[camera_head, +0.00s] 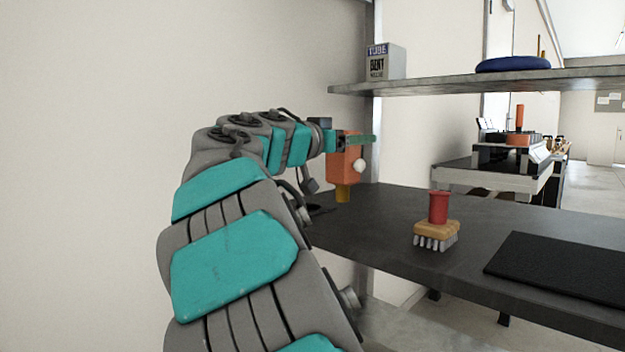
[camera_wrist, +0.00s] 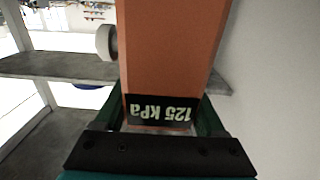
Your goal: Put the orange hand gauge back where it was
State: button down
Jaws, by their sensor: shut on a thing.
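The orange hand gauge (camera_head: 344,168) is a boxy orange body with a white round knob on its side and a yellowish tip at its lower end. My gripper (camera_head: 360,140) is shut on it and holds it above the dark bench top at the bench's left end. In the wrist view the gauge (camera_wrist: 170,50) fills the middle, with an upside-down "125 kPa" label between the green fingers of my gripper (camera_wrist: 160,120). The gauge's far end runs out of the wrist view at the top.
The dark bench (camera_head: 390,225) holds a brush with a red handle (camera_head: 438,210) and a black mat (camera_head: 560,275). A shelf (camera_head: 450,82) above carries a grey box (camera_head: 384,62) and a blue round item (camera_head: 513,64). Bare bench lies left of the brush.

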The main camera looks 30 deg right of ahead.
jog(key=w+f, duration=0.2)
jog(key=w, duration=0.5)
jog(key=w+f+p, duration=0.1)
jog(key=w+f, duration=0.1)
jog(key=w, duration=0.5)
jog(key=shift+w+a+f, duration=0.25)
jog(key=shift+f, duration=0.35)
dwell(0.3)
grip_release()
jog(key=shift+r, duration=0.1)
jog(key=v, duration=1.2)
jog(key=shift+r, duration=0.1)
